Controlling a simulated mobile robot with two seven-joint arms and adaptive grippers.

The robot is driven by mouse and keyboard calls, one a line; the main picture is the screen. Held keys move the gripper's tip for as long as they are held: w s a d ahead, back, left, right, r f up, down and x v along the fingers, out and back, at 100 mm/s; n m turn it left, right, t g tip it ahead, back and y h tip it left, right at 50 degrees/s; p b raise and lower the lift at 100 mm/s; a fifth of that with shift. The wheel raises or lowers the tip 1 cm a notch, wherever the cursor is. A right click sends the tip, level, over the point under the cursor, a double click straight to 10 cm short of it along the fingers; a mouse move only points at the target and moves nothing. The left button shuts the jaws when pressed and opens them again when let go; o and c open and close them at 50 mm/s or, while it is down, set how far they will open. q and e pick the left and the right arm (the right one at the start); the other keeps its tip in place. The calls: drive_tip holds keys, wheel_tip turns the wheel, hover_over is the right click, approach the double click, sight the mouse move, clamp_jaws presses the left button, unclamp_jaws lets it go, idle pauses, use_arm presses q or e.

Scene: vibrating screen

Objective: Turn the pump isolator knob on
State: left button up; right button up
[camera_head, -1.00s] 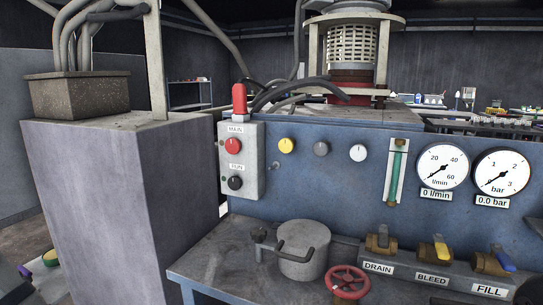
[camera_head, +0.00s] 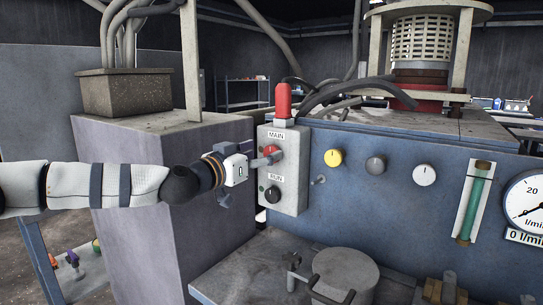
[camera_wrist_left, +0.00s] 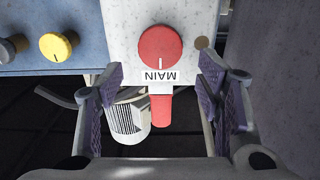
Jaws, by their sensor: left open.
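A grey control box (camera_head: 293,172) on the blue panel carries a red knob (camera_head: 270,150) labelled MAIN and a black knob (camera_head: 272,194) labelled RUN. No label names a pump isolator. My left gripper (camera_head: 268,159) reaches in from the left and partly covers the red knob. In the wrist view, which shows the box upside down, the red knob (camera_wrist_left: 160,46) has a white mark pointing to its label. The open left fingers (camera_wrist_left: 162,78) stand on either side of the knob's line, apart from it. My right gripper is out of view.
A red lamp (camera_head: 283,99) tops the box. Yellow (camera_head: 333,158), grey (camera_head: 376,165) and white (camera_head: 424,175) knobs sit to its right. A grey cabinet (camera_head: 140,215) stands behind my left arm. A lidded pot (camera_head: 345,275) stands on the bench below.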

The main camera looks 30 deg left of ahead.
use_arm(q)
drive_tip(key=w, duration=0.3)
drive_tip(key=shift+w+d+f+b, duration=0.15)
drive_tip(key=shift+w+f+b, duration=0.15)
drive_tip(key=shift+f, duration=0.05)
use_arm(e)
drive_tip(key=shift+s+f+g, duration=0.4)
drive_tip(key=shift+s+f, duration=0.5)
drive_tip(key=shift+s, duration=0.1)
use_arm(q)
drive_tip(key=c, duration=1.2)
drive_tip(key=shift+o, duration=0.2)
